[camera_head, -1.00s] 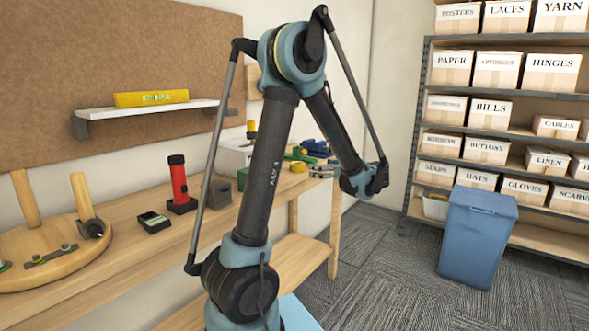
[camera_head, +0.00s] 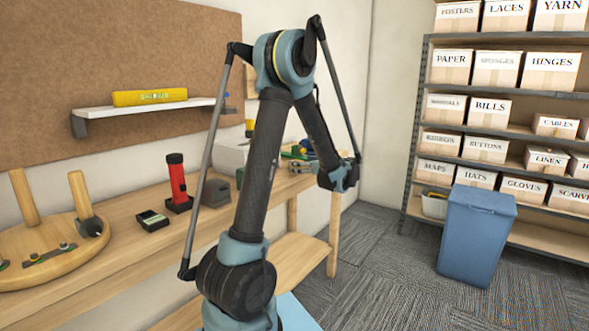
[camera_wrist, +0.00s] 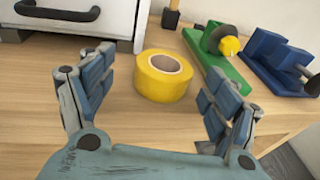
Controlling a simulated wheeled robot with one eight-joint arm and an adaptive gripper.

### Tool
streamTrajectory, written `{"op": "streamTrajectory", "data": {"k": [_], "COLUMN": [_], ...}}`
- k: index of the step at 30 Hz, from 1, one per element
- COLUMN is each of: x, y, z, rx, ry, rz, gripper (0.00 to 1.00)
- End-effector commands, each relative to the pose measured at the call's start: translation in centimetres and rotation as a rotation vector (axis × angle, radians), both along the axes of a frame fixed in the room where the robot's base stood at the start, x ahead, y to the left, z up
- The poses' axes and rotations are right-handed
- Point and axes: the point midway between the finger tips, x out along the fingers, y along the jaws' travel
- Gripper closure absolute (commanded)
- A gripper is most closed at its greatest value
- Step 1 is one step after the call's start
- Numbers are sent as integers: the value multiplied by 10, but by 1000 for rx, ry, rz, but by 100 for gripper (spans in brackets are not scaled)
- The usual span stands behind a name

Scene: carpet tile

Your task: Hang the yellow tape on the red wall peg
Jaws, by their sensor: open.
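The yellow tape (camera_wrist: 160,88) lies flat on the wooden bench in the wrist view, its hole facing up. My gripper (camera_wrist: 160,102) is open, with one blue-padded finger on each side of the tape's near side. The tape is ahead of the palm and neither finger appears to touch it. In the head view my gripper (camera_head: 308,168) is over the far end of the bench, and the tape cannot be made out there. I cannot make out the red wall peg in either view.
A green vise-like tool (camera_wrist: 218,66) and a blue one (camera_wrist: 278,62) stand right of the tape. A white drawer unit (camera_wrist: 118,28) stands behind left. On the bench are a red flashlight (camera_head: 178,180) and a round wooden stand (camera_head: 50,262). A shelf (camera_head: 150,106) juts from the wall.

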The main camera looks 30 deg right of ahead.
Motion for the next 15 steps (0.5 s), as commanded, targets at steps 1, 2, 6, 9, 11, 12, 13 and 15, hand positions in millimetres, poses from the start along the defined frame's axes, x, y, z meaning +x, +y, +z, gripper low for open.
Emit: {"op": "streamTrajectory", "data": {"k": [1, 2, 6, 9, 11, 12, 13, 15], "x": [5, 8, 28, 40, 45, 47, 47, 48], "y": [0, 0, -1, 2, 3, 3, 3, 3], "z": [0, -1, -2, -4, -5, -5, -5, -5], "rx": [0, 0, 0, 0, 0, 0, 0, 0], "ry": [0, 0, 0, 0, 0, 0, 0, 0], "rz": [2, 2, 3, 3, 2, 2, 2, 1], "gripper": [19, 19, 19, 19, 19, 19, 19, 19]}}
